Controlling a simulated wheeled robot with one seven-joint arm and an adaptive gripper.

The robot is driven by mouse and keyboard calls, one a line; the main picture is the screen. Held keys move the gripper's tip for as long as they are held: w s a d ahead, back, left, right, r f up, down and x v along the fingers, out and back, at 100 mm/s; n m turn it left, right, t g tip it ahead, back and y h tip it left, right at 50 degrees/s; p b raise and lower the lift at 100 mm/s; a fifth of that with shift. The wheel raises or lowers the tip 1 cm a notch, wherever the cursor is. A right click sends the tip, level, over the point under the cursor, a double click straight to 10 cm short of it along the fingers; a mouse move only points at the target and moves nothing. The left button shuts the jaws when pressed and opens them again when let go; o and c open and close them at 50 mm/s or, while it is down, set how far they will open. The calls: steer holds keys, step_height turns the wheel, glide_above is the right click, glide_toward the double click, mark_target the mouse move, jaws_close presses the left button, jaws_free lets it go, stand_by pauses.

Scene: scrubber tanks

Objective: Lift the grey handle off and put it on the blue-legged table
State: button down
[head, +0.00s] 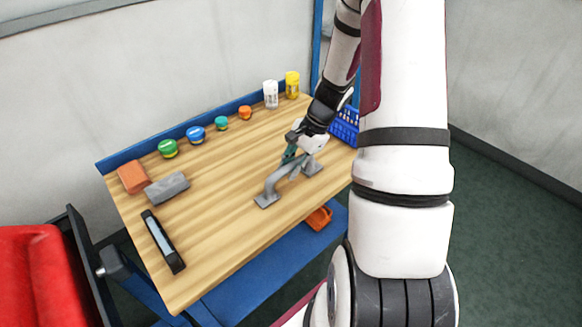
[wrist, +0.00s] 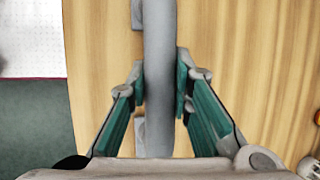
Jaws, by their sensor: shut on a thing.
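The grey handle (head: 275,184) is a bar with flat feet at its ends, and it is at the right part of the wooden tabletop (head: 215,225). The table has blue edging and a blue lower shelf (head: 265,265). My gripper (head: 289,158) is over the handle's bar. In the wrist view the grey bar (wrist: 160,60) runs between the green fingers of my gripper (wrist: 162,92), which are shut on it. The feet look to be on or very close to the wood; I cannot tell which. Part of the handle is hidden by my gripper.
Along the back edge stand colored lidded jars (head: 196,134), a white bottle (head: 270,94) and a yellow one (head: 292,85). An orange block (head: 133,177), a grey block (head: 167,188) and a black tool (head: 163,242) lie left. A blue basket (head: 344,126) is right. The tabletop's middle is clear.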

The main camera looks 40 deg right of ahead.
steer(key=c, duration=0.9)
jaws_free()
steer(key=shift+r, duration=0.15)
steer(key=shift+p+v, duration=1.1)
steer(key=shift+v, duration=1.1)
steer(key=shift+r+p, duration=1.15)
steer(key=shift+r, duration=1.3)
